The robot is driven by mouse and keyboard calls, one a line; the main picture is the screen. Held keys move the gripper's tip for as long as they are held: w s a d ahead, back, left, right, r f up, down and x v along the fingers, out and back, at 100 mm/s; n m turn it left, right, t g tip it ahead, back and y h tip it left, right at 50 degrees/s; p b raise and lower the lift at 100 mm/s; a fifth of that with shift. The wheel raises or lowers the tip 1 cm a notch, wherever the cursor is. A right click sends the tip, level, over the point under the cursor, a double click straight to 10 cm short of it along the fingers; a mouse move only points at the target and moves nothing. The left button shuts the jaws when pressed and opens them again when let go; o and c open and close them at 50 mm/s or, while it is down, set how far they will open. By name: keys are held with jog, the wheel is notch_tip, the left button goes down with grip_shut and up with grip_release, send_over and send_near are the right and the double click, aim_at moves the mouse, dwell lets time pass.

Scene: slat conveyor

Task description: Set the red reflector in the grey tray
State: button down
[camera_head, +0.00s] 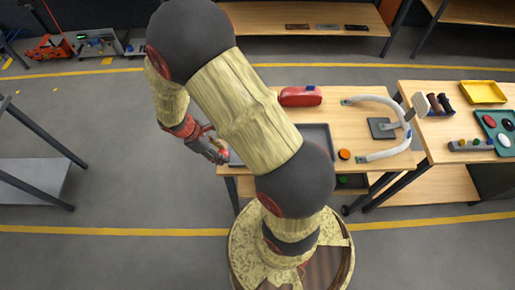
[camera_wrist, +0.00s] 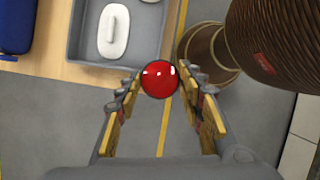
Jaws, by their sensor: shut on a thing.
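The red reflector (camera_wrist: 158,79) is a round, glossy red disc with a dark rim, held between the fingertips of my gripper (camera_wrist: 160,80) in the wrist view. My gripper is shut on it. The grey tray (camera_wrist: 87,58) lies on the wooden table just beyond the reflector, with a white oval piece (camera_wrist: 113,32) inside. In the wrist view the reflector appears beside the tray's near right corner, with floor behind it. In the head view my gripper (camera_head: 219,153) is at the table's left edge, and my arm hides much of the grey tray (camera_head: 318,130).
A red case (camera_head: 300,97), a white curved handle (camera_head: 392,107) and an orange puck (camera_head: 344,155) lie on the same table. A second table at right holds a yellow tray (camera_head: 483,92) and a green tray (camera_head: 484,122). Open floor (camera_head: 120,130) lies left of my gripper.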

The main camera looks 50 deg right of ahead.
jog(key=d+f, duration=0.2)
jog(key=d, duration=0.1)
jog(key=s+d+f, duration=0.1)
jog(key=d+f, duration=0.2)
jog(key=d, duration=0.1)
jog(key=s+d+f, duration=0.1)
jog(key=d+f, duration=0.2)
jog(key=shift+s+d+f+b, duration=0.1)
jog(key=shift+s+d+b, duration=0.05)
jog(key=shift+b, duration=0.15)
jog(key=f, duration=0.3)
jog(key=shift+d+f, duration=0.25)
jog(key=shift+f, duration=0.1)
jog(key=c, duration=1.2)
grip_release()
jog(key=shift+o, duration=0.2)
jog(key=shift+r, duration=0.15)
